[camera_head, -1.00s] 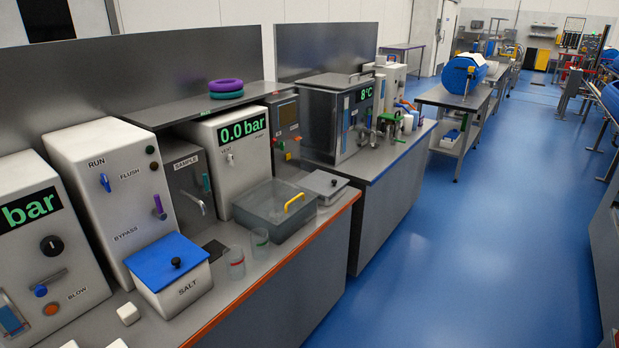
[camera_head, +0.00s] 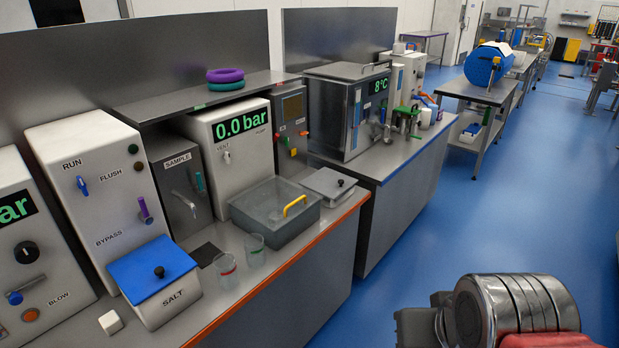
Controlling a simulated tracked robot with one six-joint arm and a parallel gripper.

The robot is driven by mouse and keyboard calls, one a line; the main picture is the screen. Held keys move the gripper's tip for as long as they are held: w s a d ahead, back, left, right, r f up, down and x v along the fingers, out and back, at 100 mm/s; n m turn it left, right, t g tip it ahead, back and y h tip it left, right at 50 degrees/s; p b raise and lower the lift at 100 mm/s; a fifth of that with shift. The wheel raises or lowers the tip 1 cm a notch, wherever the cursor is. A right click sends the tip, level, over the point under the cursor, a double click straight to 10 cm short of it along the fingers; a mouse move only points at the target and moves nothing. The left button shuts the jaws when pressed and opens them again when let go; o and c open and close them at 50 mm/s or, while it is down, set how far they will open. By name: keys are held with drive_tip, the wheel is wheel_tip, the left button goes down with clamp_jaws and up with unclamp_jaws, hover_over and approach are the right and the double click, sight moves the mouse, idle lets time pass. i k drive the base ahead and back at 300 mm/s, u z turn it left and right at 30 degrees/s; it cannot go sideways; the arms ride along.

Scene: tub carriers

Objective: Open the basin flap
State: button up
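The basin (camera_head: 268,228) is a grey rectangular tub on the near steel bench, in front of the white 0.0 bar unit. A grey flap (camera_head: 262,204) covers its top and looks flat and shut. A yellow bar handle (camera_head: 295,206) stands on the right part of the flap. A silver ribbed and red part of what looks like my arm shows at the lower right, over the blue floor and well apart from the basin. I cannot make out my gripper's fingers.
Two clear beakers (camera_head: 255,250) stand in front of the basin. A white SALT box (camera_head: 158,295) with a blue lid is left of them. A grey lidded box (camera_head: 328,184) sits right of the basin. The blue floor (camera_head: 430,235) right of the benches is clear.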

sight(330, 183)
drive_tip(key=u, duration=0.6)
drive_tip(key=i, duration=1.05)
drive_tip(key=u, duration=0.5)
